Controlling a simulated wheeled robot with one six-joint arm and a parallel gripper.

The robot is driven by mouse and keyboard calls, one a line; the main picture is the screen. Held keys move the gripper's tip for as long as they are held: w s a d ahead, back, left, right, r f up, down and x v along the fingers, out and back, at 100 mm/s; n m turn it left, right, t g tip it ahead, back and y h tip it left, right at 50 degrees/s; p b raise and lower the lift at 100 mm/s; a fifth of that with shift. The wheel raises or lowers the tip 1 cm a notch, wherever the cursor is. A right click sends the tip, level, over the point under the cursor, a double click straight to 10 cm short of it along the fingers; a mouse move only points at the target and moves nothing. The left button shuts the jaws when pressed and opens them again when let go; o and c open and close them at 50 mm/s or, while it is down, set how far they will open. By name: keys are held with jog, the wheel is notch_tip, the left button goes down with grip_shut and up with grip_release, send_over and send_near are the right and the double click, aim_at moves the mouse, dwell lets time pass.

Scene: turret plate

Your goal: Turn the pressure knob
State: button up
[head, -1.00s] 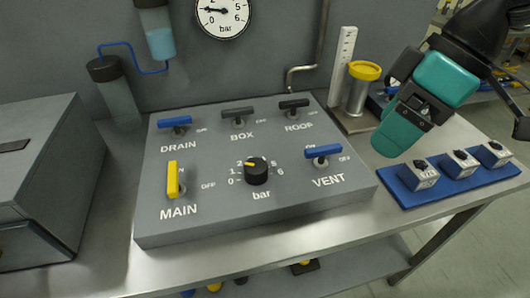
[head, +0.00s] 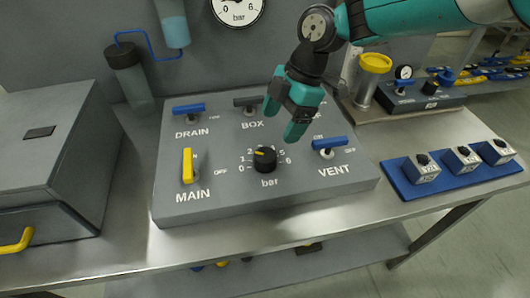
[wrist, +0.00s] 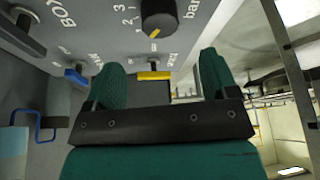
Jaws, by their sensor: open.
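The black pressure knob (head: 265,160) sits at the lower middle of the grey panel (head: 215,207), inside a 0 to 6 scale marked "bar". My gripper (head: 282,119) is open and empty, above the panel and just up and right of the knob in the head view. In the wrist view the knob (wrist: 158,18) is at the top, beyond the open fingers (wrist: 162,76) and apart from them. The roof valve is hidden behind my gripper.
The yellow MAIN handle (head: 187,165) stands left of the knob and the blue VENT handle (head: 330,143) right of it. Blue DRAIN (head: 188,108) and dark BOX (head: 248,101) handles are behind. A blue tray (head: 410,189) with small switch boxes lies right.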

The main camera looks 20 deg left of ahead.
aim_at(266, 155)
jog(key=p+x, duration=0.2)
jog(key=x, duration=0.7)
jog(key=shift+f, duration=0.35)
jog(key=c, duration=0.9)
